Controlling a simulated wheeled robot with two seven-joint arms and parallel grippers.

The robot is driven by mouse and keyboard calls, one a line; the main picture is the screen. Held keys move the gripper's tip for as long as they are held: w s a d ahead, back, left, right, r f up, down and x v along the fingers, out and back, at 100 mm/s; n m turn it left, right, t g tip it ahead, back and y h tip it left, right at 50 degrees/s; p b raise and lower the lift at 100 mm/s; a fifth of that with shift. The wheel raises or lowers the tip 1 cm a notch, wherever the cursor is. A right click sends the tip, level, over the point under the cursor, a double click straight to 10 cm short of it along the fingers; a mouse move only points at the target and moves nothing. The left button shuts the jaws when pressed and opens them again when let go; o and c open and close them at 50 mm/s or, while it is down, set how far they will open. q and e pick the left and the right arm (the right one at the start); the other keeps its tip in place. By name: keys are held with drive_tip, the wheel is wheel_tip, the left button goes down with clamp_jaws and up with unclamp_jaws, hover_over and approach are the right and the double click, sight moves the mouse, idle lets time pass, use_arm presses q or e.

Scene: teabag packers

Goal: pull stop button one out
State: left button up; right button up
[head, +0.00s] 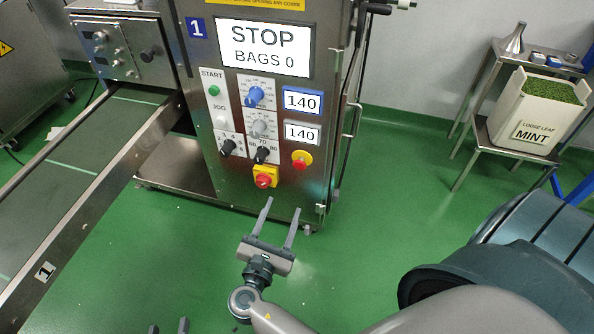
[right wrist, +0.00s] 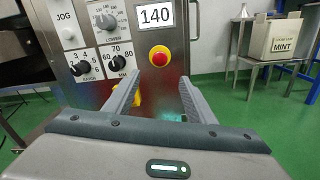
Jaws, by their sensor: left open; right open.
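The stop button (head: 301,160) is a red mushroom knob on a round yellow plate, low on the right of the steel machine panel marked 1. It also shows in the right wrist view (right wrist: 159,57), above the gap between the fingers. My right gripper (head: 282,206) is open and empty, in front of and below the button, apart from it. Its fingers (right wrist: 160,85) point toward the panel. My left gripper (head: 167,328) shows only as two spread fingertips at the bottom edge of the head view, open. I cannot tell whether the button is in or out.
A red knob on a yellow square (head: 265,177) sits left of and below the button; in the right wrist view a finger partly hides it. The screen (head: 263,48) reads STOP, BAGS 0. Dials are at the left. A MINT bin (head: 535,115) stands far right. Green floor is clear.

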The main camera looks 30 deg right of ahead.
sight(299, 167)
drive_tip(key=b+x, duration=0.1)
drive_tip(key=x, duration=1.3)
use_arm(q)
drive_tip(key=shift+w+d+r+t+h, duration=0.15)
drive_tip(key=shift+w+d+r+t, duration=0.2)
drive_tip(key=shift+r, duration=0.3)
drive_tip(key=shift+w+d+r+t+h, duration=0.1)
drive_tip(key=shift+r+t+h, duration=0.1)
drive_tip(key=shift+r+t, duration=0.35)
drive_tip(key=shift+w+d+r+t+h, duration=0.2)
drive_tip(key=shift+w+r+t, duration=0.1)
drive_tip(key=shift+r, duration=0.45)
use_arm(e)
drive_tip(key=shift+w+d, duration=0.4)
